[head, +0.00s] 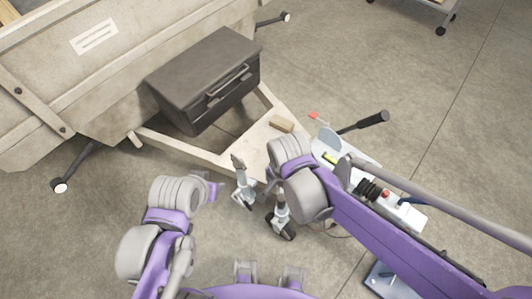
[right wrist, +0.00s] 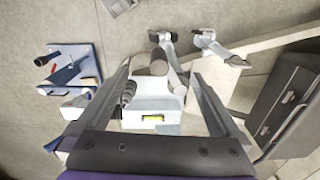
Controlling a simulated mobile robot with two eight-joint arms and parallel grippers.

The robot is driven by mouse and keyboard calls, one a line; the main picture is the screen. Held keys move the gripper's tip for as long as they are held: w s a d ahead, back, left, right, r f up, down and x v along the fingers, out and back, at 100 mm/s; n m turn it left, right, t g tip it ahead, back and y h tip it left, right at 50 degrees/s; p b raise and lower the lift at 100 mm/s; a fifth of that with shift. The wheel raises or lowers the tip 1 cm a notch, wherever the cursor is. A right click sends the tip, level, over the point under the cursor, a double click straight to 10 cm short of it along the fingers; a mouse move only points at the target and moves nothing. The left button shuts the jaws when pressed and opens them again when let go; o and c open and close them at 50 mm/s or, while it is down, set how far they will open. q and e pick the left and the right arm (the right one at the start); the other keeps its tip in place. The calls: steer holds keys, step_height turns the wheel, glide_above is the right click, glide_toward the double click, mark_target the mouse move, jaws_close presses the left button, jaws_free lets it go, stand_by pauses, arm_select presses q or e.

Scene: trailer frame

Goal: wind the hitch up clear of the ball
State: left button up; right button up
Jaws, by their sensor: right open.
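In the head view the white hitch (head: 405,213) lies at the front of the trailer's pale A-frame (head: 190,150), with black bellows (head: 370,189) and a red knob (head: 385,194). The ball cannot be made out. A small jockey wheel (head: 281,222) stands below my right wrist. A lever with a black grip (head: 372,121) sticks out to the right. My right gripper (right wrist: 161,69) is open in the right wrist view, its fingers either side of a grey cylinder end (right wrist: 158,67); contact cannot be told.
A dark toolbox (head: 205,75) sits on the frame. A yellow level vial (right wrist: 152,118) lies between my right fingers. Open concrete floor lies at the right.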

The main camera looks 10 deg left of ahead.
mark_target(282, 198)
step_height(282, 198, down, 7)
steer(key=b, duration=0.4)
steer(key=shift+d+r, duration=0.1)
steer(key=shift+r, duration=0.3)
steer(key=c, duration=0.4)
arm_select(q)
steer(key=f, duration=0.2)
steer(key=s+f, duration=0.1)
steer(key=f, duration=0.2)
steer(key=shift+s+f, duration=0.1)
steer(key=shift+f, duration=0.05)
arm_select(e)
jaws_close()
